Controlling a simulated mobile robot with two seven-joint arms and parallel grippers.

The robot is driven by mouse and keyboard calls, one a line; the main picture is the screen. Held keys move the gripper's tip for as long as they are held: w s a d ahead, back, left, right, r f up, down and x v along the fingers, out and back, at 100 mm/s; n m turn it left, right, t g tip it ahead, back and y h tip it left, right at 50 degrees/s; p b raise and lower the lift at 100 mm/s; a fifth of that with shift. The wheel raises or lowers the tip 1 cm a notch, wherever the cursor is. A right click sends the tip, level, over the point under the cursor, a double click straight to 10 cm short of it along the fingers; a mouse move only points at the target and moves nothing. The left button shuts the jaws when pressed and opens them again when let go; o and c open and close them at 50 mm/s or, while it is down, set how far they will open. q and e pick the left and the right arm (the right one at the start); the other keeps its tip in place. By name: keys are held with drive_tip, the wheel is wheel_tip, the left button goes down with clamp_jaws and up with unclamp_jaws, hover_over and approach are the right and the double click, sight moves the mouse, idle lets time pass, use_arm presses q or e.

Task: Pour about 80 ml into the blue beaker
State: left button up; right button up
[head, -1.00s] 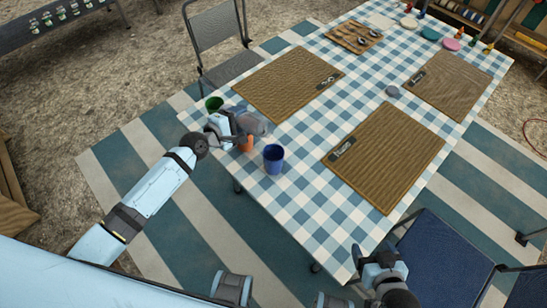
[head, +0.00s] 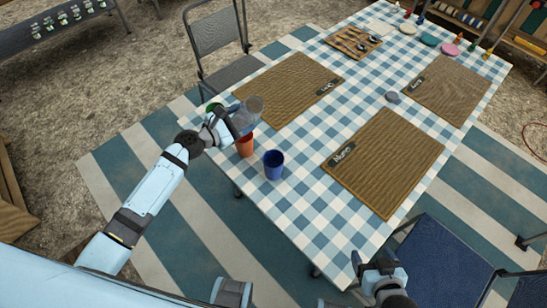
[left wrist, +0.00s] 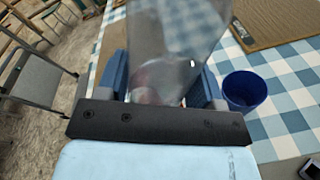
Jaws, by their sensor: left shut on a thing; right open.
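The blue beaker (head: 273,166) stands upright on the checked table near its front left edge, and it also shows in the left wrist view (left wrist: 244,92). My left gripper (head: 237,120) is shut on a clear grey vessel (head: 251,108); the vessel fills the middle of the left wrist view (left wrist: 175,45). It is held up and to the left of the blue beaker, apart from it. I cannot tell how much liquid it holds. My right gripper (head: 372,262) is open and empty by the table's near right corner.
An orange cup (head: 245,147) stands left of the blue beaker, below the held vessel. A green cup (head: 212,107) is partly hidden behind my left gripper. Woven placemats (head: 383,162) lie on the table (head: 300,215). A chair (head: 222,50) stands at the far left side.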

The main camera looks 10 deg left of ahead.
sight(245, 116)
use_arm(q)
drive_tip(key=shift+w+a+r+n+b, duration=0.15)
drive_tip(key=shift+n+b, duration=0.25)
drive_tip(key=shift+n, duration=0.4)
use_arm(e)
drive_tip(key=shift+r, duration=0.25)
use_arm(q)
drive_tip(key=shift+n+h, duration=0.6)
drive_tip(key=shift+n, duration=0.5)
drive_tip(key=shift+n+t, duration=0.4)
drive_tip(key=shift+n, duration=0.2)
use_arm(e)
drive_tip(key=shift+w+r, duration=0.1)
drive_tip(key=shift+r, duration=0.05)
use_arm(q)
drive_tip(key=shift+r, duration=0.15)
use_arm(e)
drive_tip(key=shift+r, duration=0.2)
use_arm(q)
wheel_tip(245, 116, up, 7)
drive_tip(key=p, duration=0.6)
drive_tip(key=shift+p, duration=0.35)
drive_tip(key=shift+f, duration=0.2)
use_arm(e)
wheel_tip(245, 116, up, 6)
drive_tip(key=shift+r, duration=0.15)
drive_tip(key=shift+d, duration=0.1)
